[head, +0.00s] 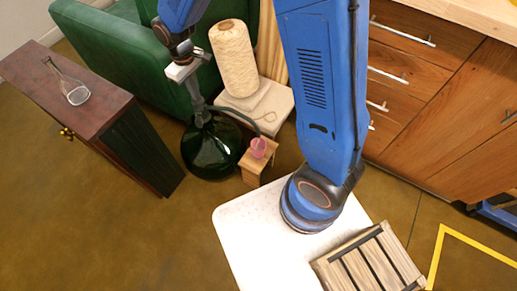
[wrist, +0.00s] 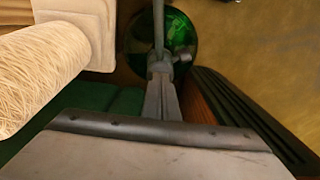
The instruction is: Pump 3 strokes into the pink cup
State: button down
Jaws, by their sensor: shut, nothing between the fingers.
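The pink cup (head: 258,148) stands on a small wooden stand (head: 256,166) in the head view. Beside it on the left is a dark green glass bottle (head: 207,152) with a grey pump on its neck; a thin spout (head: 240,116) arches from it over to the cup. My gripper (head: 200,112) points down directly above the bottle's neck, shut and empty. In the wrist view my gripper (wrist: 160,68) covers most of the pump top, with the green bottle (wrist: 180,35) below. I cannot tell whether the fingertips touch the pump. The cup is not seen in the wrist view.
A cream yarn cone (head: 234,60) stands on a pale block behind the bottle. A green armchair (head: 120,45) is behind, a dark cabinet (head: 100,90) with a glass flask at left. A white table (head: 250,225) with a wooden crate (head: 370,262) is in front.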

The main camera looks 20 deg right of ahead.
jog(key=shift+r, duration=1.65)
jog(key=shift+f, duration=0.4)
jog(key=shift+f, duration=1.25)
jog(key=shift+r, duration=1.65)
jog(key=shift+f, duration=0.25)
